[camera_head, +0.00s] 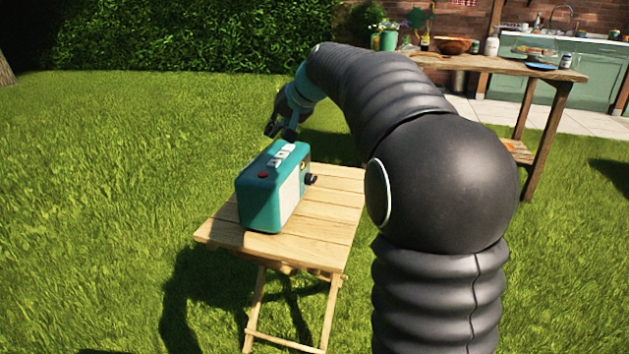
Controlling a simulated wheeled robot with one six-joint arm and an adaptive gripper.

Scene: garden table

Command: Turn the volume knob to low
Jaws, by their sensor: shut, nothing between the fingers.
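A teal radio (259,204) stands upright on a small wooden slatted table (325,230). A red button and several pale keys show on its top. A dark round knob (311,180) sticks out from its right-facing side, near the far end. I cannot read the knob's setting from here. My gripper (280,133) is above and just behind the far end of the radio, pointing down. It is shut and holds nothing. It looks apart from the knob, though whether it touches the radio's top is hard to tell.
My arm fills the right middle of the view. A larger wooden table (480,64) with a wooden bowl (453,45), bottles and plants stands at the back right. A green outdoor kitchen counter (600,75) is behind it. Open grass lies to the left.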

